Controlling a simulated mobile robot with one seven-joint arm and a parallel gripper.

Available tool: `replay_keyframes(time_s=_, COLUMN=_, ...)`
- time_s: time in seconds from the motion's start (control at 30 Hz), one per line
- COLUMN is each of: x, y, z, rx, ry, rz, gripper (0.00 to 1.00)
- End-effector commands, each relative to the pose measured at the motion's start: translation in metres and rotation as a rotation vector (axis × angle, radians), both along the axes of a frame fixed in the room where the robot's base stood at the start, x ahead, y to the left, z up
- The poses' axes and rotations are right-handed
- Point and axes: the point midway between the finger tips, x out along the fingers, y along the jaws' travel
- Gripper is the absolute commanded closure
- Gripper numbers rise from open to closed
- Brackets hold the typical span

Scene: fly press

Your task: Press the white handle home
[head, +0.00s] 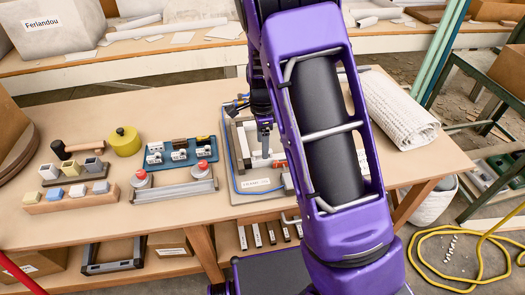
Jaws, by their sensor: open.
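The press fixture (235,183) is a grey base with a labelled front plate and pale upright parts, on the table right of centre. My arm hides much of its right side. I cannot clearly pick out the white handle among its pale parts. My gripper (265,150) points down over the fixture, its grey fingers close to the pale parts. It is open. I cannot tell whether it touches anything.
On the wooden table (90,232), left of the fixture, stand a blue tray (205,152), a grey rail with red knobs (172,191), a yellow pot (125,142) and a wooden block rack (70,204). A white woven roll (398,110) lies at right.

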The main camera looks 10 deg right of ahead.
Motion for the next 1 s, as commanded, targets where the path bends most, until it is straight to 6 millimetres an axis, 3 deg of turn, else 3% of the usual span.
replay_keyframes(time_s=0.1, x=0.0, y=0.0, z=0.013, rx=0.0, ry=0.0, rz=0.0, gripper=0.25)
replay_keyframes(time_s=0.37, x=0.0, y=0.0, z=0.02, rx=0.0, ry=0.0, rz=0.0, gripper=0.25)
replay_keyframes(time_s=0.8, x=0.0, y=0.001, z=0.052, rx=0.0, ry=-0.001, rz=0.001, gripper=0.25)
replay_keyframes(time_s=1.0, x=0.0, y=0.0, z=0.055, rx=0.0, ry=0.0, rz=0.001, gripper=0.25)
